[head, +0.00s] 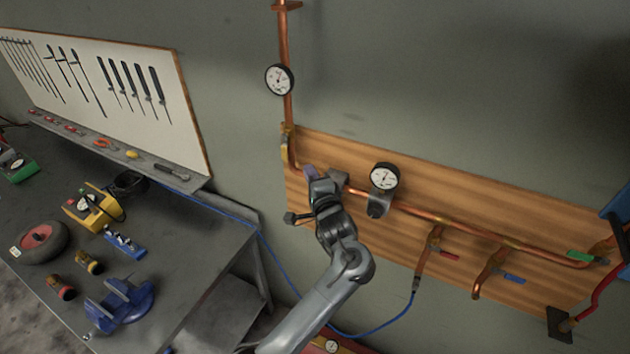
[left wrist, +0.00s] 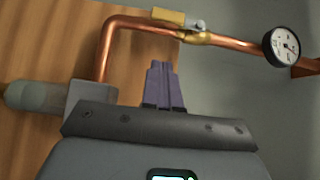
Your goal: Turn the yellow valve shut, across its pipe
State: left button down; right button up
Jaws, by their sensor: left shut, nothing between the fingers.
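The yellow valve handle (head: 284,147) is on the upright copper pipe at the left end of the wooden board in the head view. In the left wrist view the yellow handle (left wrist: 169,17) lies roughly along its copper pipe, beside a brass valve body (left wrist: 200,38). My left gripper (head: 310,173) is just below and right of the handle in the head view. In the left wrist view its purple fingers (left wrist: 163,85) are together, with nothing between them, and appear apart from the handle. My right gripper is not in view.
A round gauge (head: 279,79) sits on the pipe above the valve; another gauge (head: 384,177) is on the board to the right. Red (head: 449,255), blue (head: 514,278) and green (head: 579,256) handles lie farther right. A cluttered workbench (head: 190,260) stands at left.

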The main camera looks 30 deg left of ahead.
aim_at(285, 147)
pick_arm(q)
jog(key=w+a+p, duration=0.1)
jog(key=a+p, duration=0.1)
jog(key=a, duration=0.4)
jog(key=shift+w+a, duration=0.3)
jog(key=shift+a, duration=0.1)
